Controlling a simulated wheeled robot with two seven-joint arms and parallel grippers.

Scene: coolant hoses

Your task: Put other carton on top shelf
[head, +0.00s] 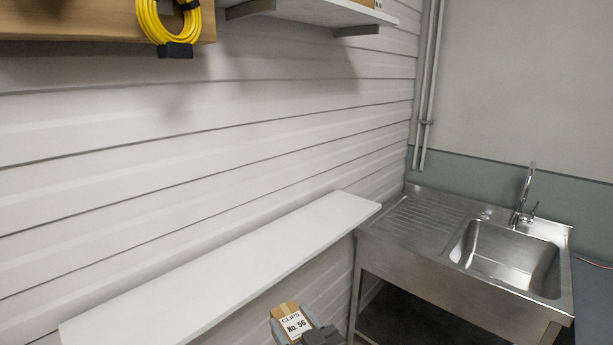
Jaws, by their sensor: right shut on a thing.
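A small brown carton (287,310) with a white label reading "CLIPS NO.56" shows at the bottom of the head view. My right gripper (305,331) is shut on it and holds it in front of the lower white shelf (225,270). The upper shelf (325,12) is at the top of the view, cut off by the frame edge. A bit of another carton (370,3) shows on its right end; most of it is out of view. My left gripper is not in view.
A yellow coiled cable (177,25) hangs from a wooden board (75,20) at upper left. A steel sink (505,255) with a tap (523,200) stands at right. Pipes (428,90) run up the corner. The lower shelf is bare.

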